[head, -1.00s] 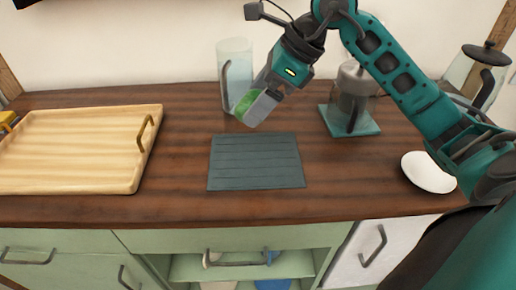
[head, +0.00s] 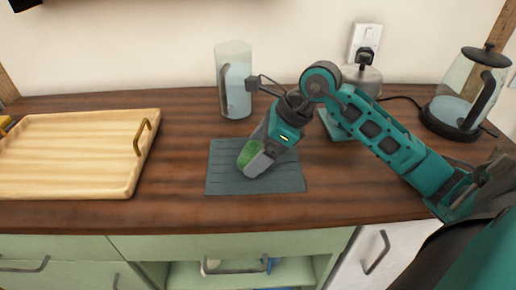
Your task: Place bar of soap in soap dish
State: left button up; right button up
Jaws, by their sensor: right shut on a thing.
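A green bar of soap (head: 248,152) is held between the fingers of my right gripper (head: 256,160), which is shut on it and points down and to the left. The gripper and soap are over the flat dark grey ridged slab (head: 222,180) in the middle of the counter. I cannot tell whether the soap touches the slab. No clear soap dish shows; I cannot tell whether the slab is it. My left gripper is not in view.
A wooden tray (head: 70,180) with metal handles lies at the left. A clear pitcher (head: 238,105) stands behind the slab. A glass kettle (head: 460,100) stands at the back right. My right arm covers part of the counter's right side.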

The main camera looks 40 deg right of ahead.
jog(key=shift+f+b, duration=0.25)
jog(key=shift+b, duration=0.05)
jog(key=o, duration=0.8)
jog(key=shift+r, duration=0.15)
